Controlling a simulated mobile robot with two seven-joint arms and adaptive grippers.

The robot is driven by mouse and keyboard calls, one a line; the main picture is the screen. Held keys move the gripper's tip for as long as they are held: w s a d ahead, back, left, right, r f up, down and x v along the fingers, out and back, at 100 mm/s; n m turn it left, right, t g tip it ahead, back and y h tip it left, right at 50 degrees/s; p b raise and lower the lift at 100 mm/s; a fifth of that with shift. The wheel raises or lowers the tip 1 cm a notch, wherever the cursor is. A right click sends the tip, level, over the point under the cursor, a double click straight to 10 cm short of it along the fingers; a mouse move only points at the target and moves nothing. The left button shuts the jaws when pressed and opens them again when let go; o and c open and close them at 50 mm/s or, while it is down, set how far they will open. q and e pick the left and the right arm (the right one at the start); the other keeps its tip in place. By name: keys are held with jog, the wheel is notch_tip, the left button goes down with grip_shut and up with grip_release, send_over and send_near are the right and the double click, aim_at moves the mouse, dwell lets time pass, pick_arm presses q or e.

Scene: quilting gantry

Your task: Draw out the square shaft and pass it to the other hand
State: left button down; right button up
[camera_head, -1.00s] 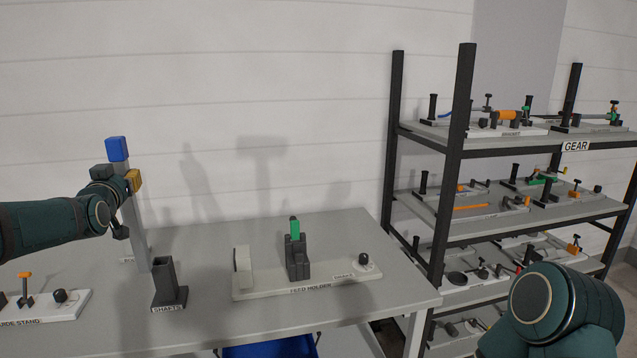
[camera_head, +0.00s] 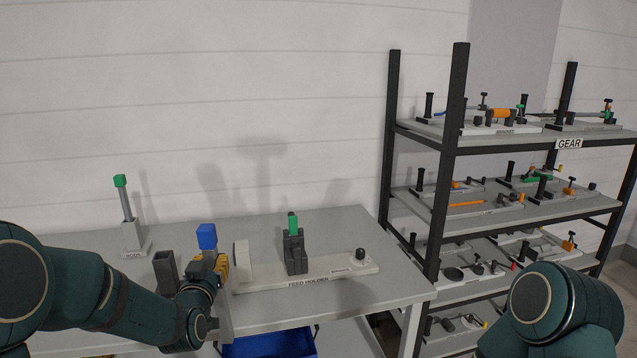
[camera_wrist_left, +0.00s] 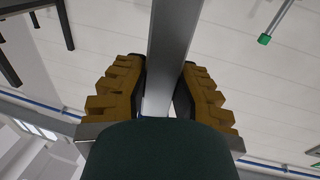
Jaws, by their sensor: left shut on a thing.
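The square shaft (camera_head: 225,320) is long, grey and blue-capped. My left gripper (camera_head: 216,268) is shut on it just below its blue cap (camera_head: 206,236), with the shaft running down in front of the table. In the left wrist view the grey shaft (camera_wrist_left: 172,45) passes between the yellow-padded fingers of my left gripper (camera_wrist_left: 160,88). The dark square shafts holder (camera_head: 166,270) stands left of the gripper, apart from the shaft, its lower part hidden by my arm. My right arm shows at lower right; its gripper is out of view.
The feed holder (camera_head: 330,272), with a green-topped dark block (camera_head: 294,250), lies on the table (camera_head: 400,285) to the right. A green-capped rod stand (camera_head: 133,235) is at back left. A blue bin (camera_head: 270,345) sits below the table edge. The gear rack (camera_head: 460,160) stands at right.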

jog(key=o, duration=0.3)
jog(key=w+a+r+n+t+y, duration=0.3)
jog(key=w+r+n+y, duration=0.15)
jog(key=w+n, duration=0.2)
jog(key=w+a+r+n+t+y, duration=0.3)
jog(key=w+r+n+t, duration=0.1)
jog(key=w+r+n, duration=0.25)
pick_arm(q)
jog(key=s+d+f+m+g+h, duration=0.2)
jog(key=s+d+f+m+h, duration=0.2)
jog(key=d, duration=0.7)
jog(key=s+d+f+m+g+h, duration=0.2)
jog(key=s+d+f+m+h, duration=0.2)
jog(key=s+d+f+h, duration=0.3)
jog(key=s+d+h, duration=0.1)
jog(key=s+d, duration=0.1)
jog(key=d, duration=0.1)
jog(key=shift+d+m+h, duration=0.3)
jog(key=shift+d, duration=0.05)
pick_arm(e)
jog(key=f+x, duration=0.1)
jog(key=x, duration=1)
jog(key=shift+w+m, duration=0.4)
pick_arm(q)
jog(key=shift+s+f, duration=0.1)
pick_arm(e)
jog(key=shift+d+h, duration=0.1)
jog(key=shift+h, duration=0.15)
